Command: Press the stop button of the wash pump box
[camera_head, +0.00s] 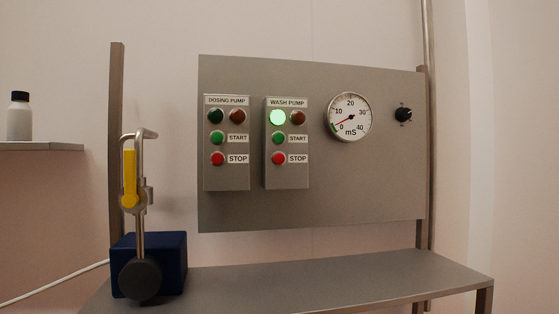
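The wash pump box (287,175) is a grey upright box on the panel, left of the gauge. Its red stop button (278,158) sits low on the box, left of the STOP label. Above it is the green start button (278,139). At its top, the green lamp (277,118) is lit bright and the red lamp (298,118) beside it is dark. Nothing covers the box. Neither of my grippers is in view.
The similar dosing pump box (226,177) stands just left, with its own red stop button (217,159). A gauge (350,117) and black knob (403,114) are at right. A blue block (172,262) with a yellow-handled metal fitting (130,178) stands on the grey table (330,285), front left.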

